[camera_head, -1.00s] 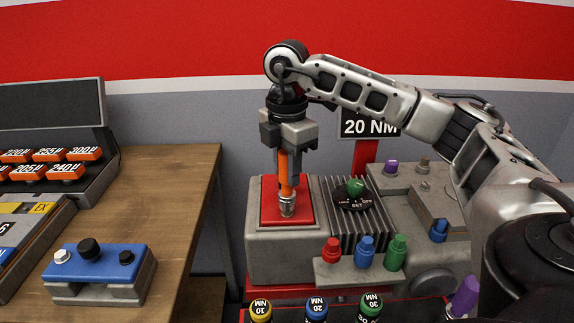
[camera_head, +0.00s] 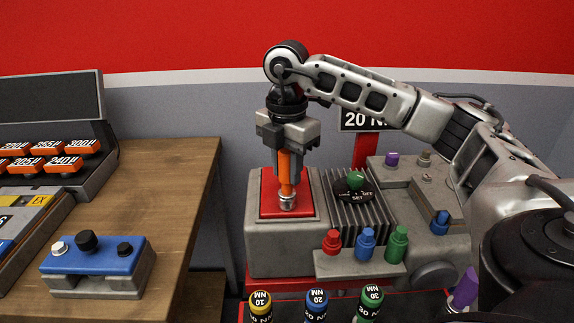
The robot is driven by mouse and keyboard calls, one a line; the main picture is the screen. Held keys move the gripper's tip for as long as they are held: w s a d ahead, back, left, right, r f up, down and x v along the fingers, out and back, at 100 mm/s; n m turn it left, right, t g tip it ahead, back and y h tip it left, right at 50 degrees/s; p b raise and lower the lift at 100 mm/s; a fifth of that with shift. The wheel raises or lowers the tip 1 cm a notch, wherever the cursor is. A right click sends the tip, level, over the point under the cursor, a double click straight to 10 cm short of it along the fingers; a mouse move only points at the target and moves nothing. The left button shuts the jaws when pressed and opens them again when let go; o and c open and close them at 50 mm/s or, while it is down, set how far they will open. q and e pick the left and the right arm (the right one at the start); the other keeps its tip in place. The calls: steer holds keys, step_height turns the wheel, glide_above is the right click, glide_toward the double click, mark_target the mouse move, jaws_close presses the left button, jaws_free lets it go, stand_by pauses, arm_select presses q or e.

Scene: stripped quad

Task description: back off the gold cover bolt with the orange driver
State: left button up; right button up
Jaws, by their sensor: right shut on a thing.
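My right gripper (camera_head: 289,162) is shut on the orange driver (camera_head: 285,178), which hangs upright below the jaws. The driver's silver socket end (camera_head: 287,201) is down on the red cover (camera_head: 268,205) of the grey block (camera_head: 285,250). The gold cover bolt does not show; the socket end hides the spot beneath it. My left gripper is not in view.
Right of the red cover are a finned block (camera_head: 364,215) and red, blue and green knobs (camera_head: 366,244). A 20 NM sign (camera_head: 362,121) stands behind, partly covered by my arm. A wooden table (camera_head: 175,190) on the left holds a blue-topped block (camera_head: 95,259).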

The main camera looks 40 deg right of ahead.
steer(key=shift+n, duration=1.1)
steer(key=shift+n, duration=1.3)
